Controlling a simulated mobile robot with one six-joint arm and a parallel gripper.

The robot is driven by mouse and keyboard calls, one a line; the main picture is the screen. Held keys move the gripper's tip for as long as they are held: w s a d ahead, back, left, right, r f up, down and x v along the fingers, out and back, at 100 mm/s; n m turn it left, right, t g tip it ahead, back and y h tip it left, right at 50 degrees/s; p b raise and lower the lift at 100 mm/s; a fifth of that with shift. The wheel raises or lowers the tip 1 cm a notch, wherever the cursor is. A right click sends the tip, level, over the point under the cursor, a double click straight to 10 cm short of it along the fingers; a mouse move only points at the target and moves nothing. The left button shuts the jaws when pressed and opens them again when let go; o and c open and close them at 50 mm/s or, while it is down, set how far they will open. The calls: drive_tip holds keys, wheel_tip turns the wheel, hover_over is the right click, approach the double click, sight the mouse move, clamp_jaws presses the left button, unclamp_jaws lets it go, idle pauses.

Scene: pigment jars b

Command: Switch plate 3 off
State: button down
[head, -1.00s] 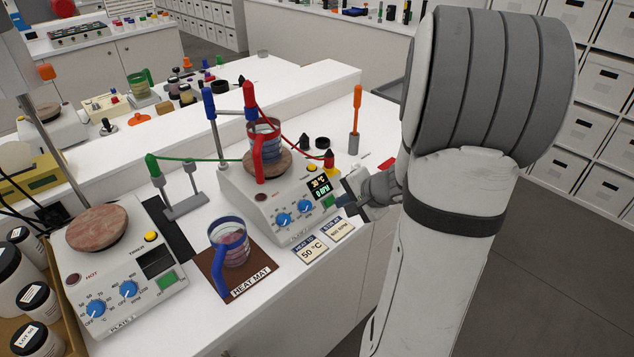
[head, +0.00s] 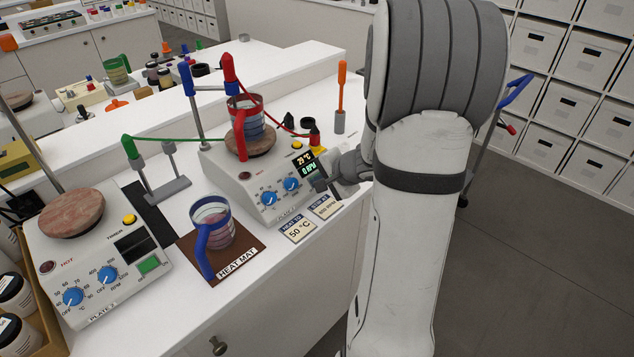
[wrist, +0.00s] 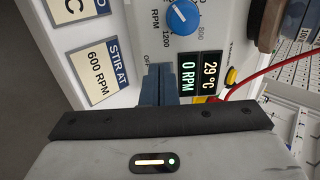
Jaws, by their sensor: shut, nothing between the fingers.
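The middle hot plate (head: 222,163), whose name label is too small to read surely, has two blue knobs and a lit display (head: 308,165). In the wrist view the display (wrist: 198,75) reads 29 °C and 0 RPM. A beaker with a red handle (head: 240,130) stands on its round top. My gripper (head: 322,184) is at the right end of its front panel, just below the display. In the wrist view my gripper's fingers (wrist: 158,82) are together and empty, close to the panel beside the display. The green switch is hidden behind the fingers. I cannot tell whether they touch it.
Cards reading 50 °C (head: 299,229) and 600 RPM (head: 325,207) lie before the plate. A blue-handled beaker (head: 212,226) stands on the heat mat (head: 250,247). Another hot plate (head: 100,262) is at left. A red cable (head: 266,114) and an orange-handled tool (head: 342,85) are near.

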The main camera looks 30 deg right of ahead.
drive_tip(key=shift+f, duration=0.1)
idle(0.3)
drive_tip(key=shift+w+a+f+b, duration=0.1)
drive_tip(key=shift+w+f+b, duration=0.2)
drive_tip(key=shift+b, duration=0.25)
drive_tip(key=shift+r, duration=0.1)
drive_tip(key=shift+p+v, duration=0.5)
drive_tip(key=shift+v, duration=1.2)
drive_tip(key=v, duration=0.8)
drive_tip(key=shift+s+r, duration=0.1)
